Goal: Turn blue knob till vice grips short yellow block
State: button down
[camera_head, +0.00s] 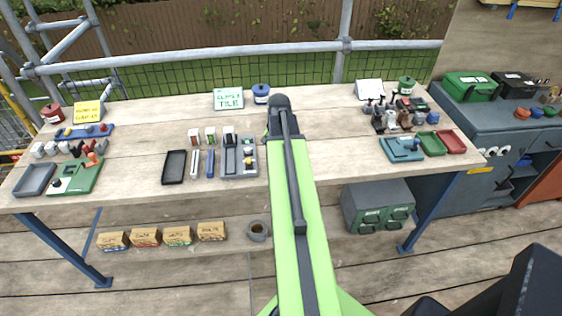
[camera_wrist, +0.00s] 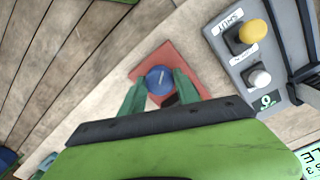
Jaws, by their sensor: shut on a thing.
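The blue knob (camera_wrist: 158,77) is round with a pale line across its top. It sits over a reddish plate (camera_wrist: 187,62) in the wrist view. My gripper (camera_wrist: 159,84) has its two green fingers on either side of the knob, shut on it. A small dark piece (camera_wrist: 171,101) shows below the knob between the fingers. I cannot make out the vice jaws or the short yellow block. In the head view my arm covers the knob and the plate.
A grey panel (camera_wrist: 232,60) with a yellow knob (camera_wrist: 253,32) and a white knob (camera_wrist: 259,76) lies right of my fingers. Bare wooden bench (camera_head: 330,150) lies beside my arm.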

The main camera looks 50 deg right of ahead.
jog(key=shift+m, duration=0.7)
jog(key=c, duration=1.2)
grip_release()
jog(key=shift+o, duration=0.2)
notch_tip(320, 180, up, 17)
jog(key=p, duration=1.7)
jog(key=shift+w+r, duration=0.2)
jog(key=shift+w, duration=0.15)
jog(key=shift+a, duration=0.1)
